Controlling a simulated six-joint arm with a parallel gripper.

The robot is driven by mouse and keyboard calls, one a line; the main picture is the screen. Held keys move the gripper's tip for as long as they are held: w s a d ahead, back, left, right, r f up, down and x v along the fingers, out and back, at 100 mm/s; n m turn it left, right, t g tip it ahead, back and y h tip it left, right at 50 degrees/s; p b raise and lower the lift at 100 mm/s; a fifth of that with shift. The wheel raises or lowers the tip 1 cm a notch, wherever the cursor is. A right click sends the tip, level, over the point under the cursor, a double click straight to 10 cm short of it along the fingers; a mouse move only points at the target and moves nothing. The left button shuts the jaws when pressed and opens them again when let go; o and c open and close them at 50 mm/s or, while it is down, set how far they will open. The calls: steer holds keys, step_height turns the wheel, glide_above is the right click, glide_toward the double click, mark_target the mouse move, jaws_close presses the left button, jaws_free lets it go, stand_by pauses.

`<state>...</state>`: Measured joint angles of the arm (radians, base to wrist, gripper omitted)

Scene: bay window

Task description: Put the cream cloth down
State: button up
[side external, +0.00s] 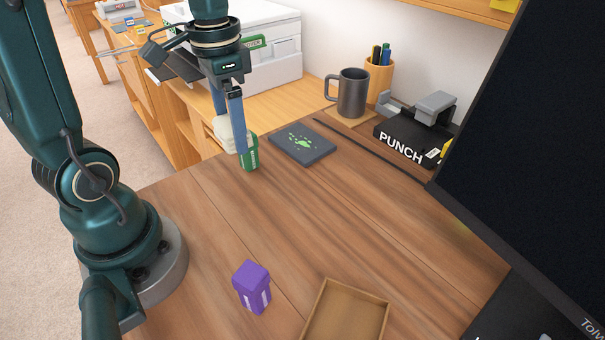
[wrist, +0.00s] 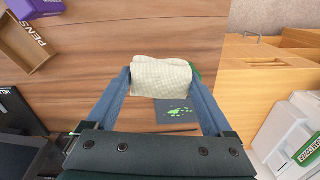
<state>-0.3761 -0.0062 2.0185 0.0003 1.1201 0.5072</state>
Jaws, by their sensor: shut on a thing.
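The cream cloth (wrist: 160,78) is a folded, puffy bundle between the two blue fingers of my gripper (wrist: 159,76) in the wrist view. In the side view the cloth (side external: 221,130) shows to the left of the near finger of my gripper (side external: 233,138), near the table's far left edge. The gripper is shut on the cloth. A finger hides part of the cloth there, and I cannot tell whether it touches the wooden table (side external: 330,215).
A green item (side external: 251,158) stands close to the cloth, partly hidden by the finger. A dark pad with a green print (side external: 303,143) lies to the right. A purple container (side external: 252,287) and a brown tray (side external: 312,314) are nearer the camera. The table's middle is clear.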

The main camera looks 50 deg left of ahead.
steer(key=s+a+f+n, duration=0.1)
steer(key=s+a, duration=0.1)
steer(key=s, duration=0.1)
glide_above(271, 221)
steer(key=shift+n, duration=0.3)
step_height(271, 221, down, 7)
steer(key=shift+f, duration=2.1)
steer(key=shift+f, duration=0.15)
steer(key=o, duration=1.2)
